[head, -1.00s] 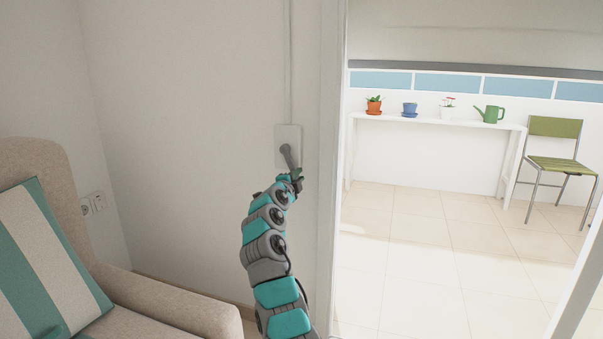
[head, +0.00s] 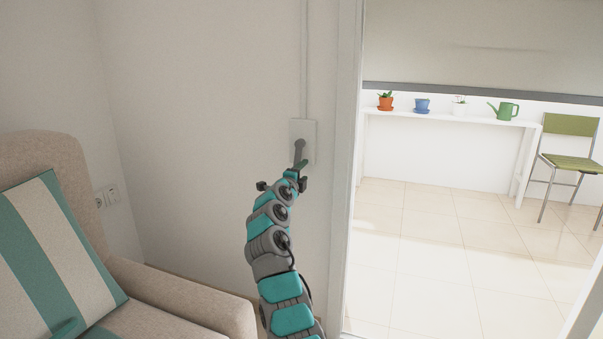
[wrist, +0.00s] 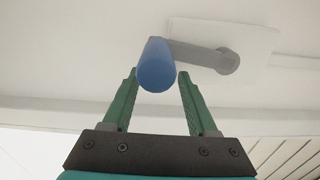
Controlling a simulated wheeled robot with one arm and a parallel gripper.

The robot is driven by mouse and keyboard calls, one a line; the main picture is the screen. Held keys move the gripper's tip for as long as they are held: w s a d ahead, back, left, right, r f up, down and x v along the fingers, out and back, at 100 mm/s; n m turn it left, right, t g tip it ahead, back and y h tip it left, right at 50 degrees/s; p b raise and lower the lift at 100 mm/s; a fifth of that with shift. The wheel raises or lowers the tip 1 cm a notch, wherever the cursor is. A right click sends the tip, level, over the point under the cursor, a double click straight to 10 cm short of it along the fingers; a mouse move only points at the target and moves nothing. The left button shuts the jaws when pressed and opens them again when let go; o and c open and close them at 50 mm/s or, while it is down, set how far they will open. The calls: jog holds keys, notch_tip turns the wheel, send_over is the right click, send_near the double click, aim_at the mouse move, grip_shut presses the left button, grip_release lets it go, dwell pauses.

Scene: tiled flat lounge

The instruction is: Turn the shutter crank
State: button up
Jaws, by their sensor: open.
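The shutter crank (head: 299,148) is a grey arm on a white wall plate (head: 310,130) beside the door frame; in the head view the arm hangs downward. In the wrist view the grey crank arm (wrist: 195,52) runs left from its round hub to a blue handle (wrist: 157,66). My gripper (head: 298,168) is at the crank's lower end. In the wrist view my gripper (wrist: 158,78) has its green fingers apart on either side of the handle, with gaps visible. The roller shutter (head: 480,45) hangs over the window, its grey bottom bar just above the potted plants.
A beige armchair (head: 190,300) with a striped cushion (head: 50,260) stands at left, near my arm. The door frame (head: 347,200) is close on the right. Beyond it are a white narrow table (head: 450,119) with pots and a watering can, a green chair (head: 570,145) and clear tiled floor.

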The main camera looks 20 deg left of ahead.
jog(key=shift+d+f, duration=0.1)
jog(key=shift+s, duration=0.1)
jog(key=s+b, duration=0.7)
jog(key=b, duration=0.1)
jog(key=shift+s+a, duration=0.25)
jog(key=shift+a, duration=0.05)
dwell(0.5)
